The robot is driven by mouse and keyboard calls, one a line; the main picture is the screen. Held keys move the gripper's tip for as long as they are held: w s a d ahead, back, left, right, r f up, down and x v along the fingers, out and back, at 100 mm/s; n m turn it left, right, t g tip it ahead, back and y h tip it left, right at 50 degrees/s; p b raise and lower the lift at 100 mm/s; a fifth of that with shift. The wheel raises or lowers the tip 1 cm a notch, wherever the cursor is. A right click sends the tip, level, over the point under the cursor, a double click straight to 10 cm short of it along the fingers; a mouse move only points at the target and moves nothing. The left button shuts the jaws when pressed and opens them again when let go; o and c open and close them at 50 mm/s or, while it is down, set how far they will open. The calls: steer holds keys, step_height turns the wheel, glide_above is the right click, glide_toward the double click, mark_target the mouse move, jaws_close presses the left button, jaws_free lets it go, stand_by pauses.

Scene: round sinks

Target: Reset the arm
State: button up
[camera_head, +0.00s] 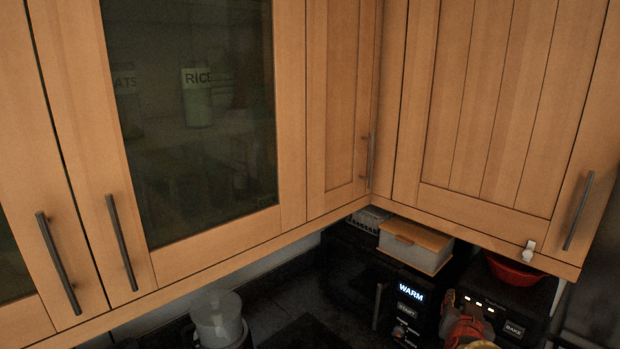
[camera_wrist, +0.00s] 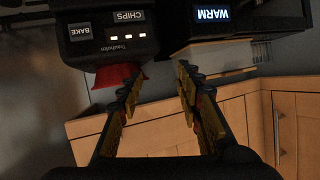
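My gripper (camera_head: 468,326) shows only in part at the bottom right edge of the head view, in front of the black appliances. In the wrist view, my gripper (camera_wrist: 158,82) has its two yellow-and-black fingers spread apart with nothing between them. The wrist picture appears upside down. A microwave (camera_head: 409,306) with a lit WARM display stands in the corner, and it also shows in the wrist view (camera_wrist: 240,22). A black appliance with CHIPS and BAKE labels (camera_wrist: 110,35) is beside it. My gripper's contact with either cannot be told.
Wooden wall cabinets (camera_head: 490,110) with dark bar handles hang overhead. A wood-lidded box (camera_head: 414,247) sits on the microwave. A red bowl (camera_head: 514,271) sits on the other appliance. A pale jug-like appliance (camera_head: 218,318) stands at the bottom left.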

steer(key=s+a+f+n+g+y+b, duration=0.1)
steer(key=s+a+f+n+g+y, duration=0.2)
steer(key=a, duration=0.4)
steer(key=s+a+f+g+y+b, duration=0.1)
steer(key=s+a+f+y, duration=0.3)
steer(key=a, duration=0.3)
steer(key=s+a+n+g+b, duration=0.1)
steer(key=s+a+n+b, duration=0.1)
steer(key=s, duration=0.7)
steer(key=s+a+n+g+b, duration=0.1)
steer(key=s+a+n+b, duration=0.1)
steer(key=s, duration=0.8)
steer(key=a+b, duration=0.1)
steer(key=b, duration=0.1)
steer(key=shift+s+a+f+n+h+b, duration=0.2)
steer(key=shift+a+f+n+h+b, duration=0.1)
steer(key=shift+a+f, duration=0.1)
